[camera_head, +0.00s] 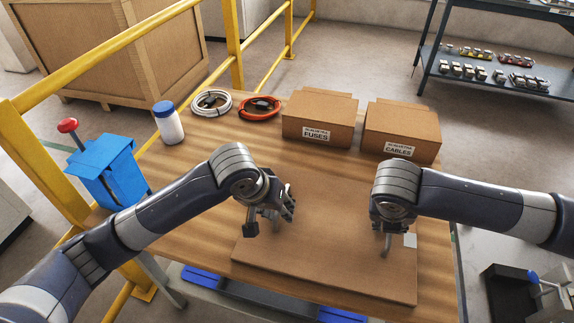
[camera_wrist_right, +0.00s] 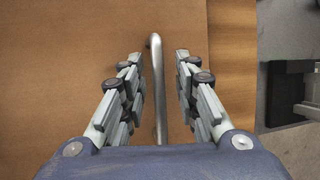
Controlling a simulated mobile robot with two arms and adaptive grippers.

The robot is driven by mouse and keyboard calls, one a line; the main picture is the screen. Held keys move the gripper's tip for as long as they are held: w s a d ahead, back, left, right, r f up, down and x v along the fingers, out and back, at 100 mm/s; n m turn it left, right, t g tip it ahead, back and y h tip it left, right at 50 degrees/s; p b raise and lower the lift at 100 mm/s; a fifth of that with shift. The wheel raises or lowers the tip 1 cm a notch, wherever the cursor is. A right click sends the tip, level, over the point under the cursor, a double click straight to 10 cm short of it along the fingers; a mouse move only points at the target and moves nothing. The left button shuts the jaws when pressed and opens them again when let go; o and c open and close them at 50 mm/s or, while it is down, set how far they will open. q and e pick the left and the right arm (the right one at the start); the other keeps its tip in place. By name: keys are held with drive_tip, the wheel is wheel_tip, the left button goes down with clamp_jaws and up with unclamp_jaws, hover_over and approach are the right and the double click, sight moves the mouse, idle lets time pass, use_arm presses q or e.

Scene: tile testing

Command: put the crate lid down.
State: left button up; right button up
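The crate lid (camera_head: 325,265) is a flat brown panel lying level over the front of the wooden table. In the right wrist view the lid (camera_wrist_right: 70,75) carries a metal bar handle (camera_wrist_right: 158,80). My right gripper (camera_wrist_right: 165,65) is open, with its fingers on either side of the handle and gaps showing on both sides. In the head view my right gripper (camera_head: 392,240) is over the lid's right part. My left gripper (camera_head: 268,220) is over the lid's left part with its fingers apart. Any handle under it is hidden by the gripper.
Boxes labelled FUSES (camera_head: 318,122) and CABLES (camera_head: 402,133) stand behind the lid. A white cable coil (camera_head: 211,103), an orange coil (camera_head: 260,108) and a blue-capped bottle (camera_head: 168,123) stand at the back left. Yellow rails (camera_head: 235,45) and a blue box (camera_head: 108,170) border the table's left side.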

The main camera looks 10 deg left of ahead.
drive_tip(key=shift+a+r, duration=0.1)
use_arm(q)
drive_tip(key=v, duration=1.2)
use_arm(e)
drive_tip(key=v, duration=1.1)
drive_tip(key=shift+r, duration=0.35)
drive_tip(key=shift+s, duration=0.15)
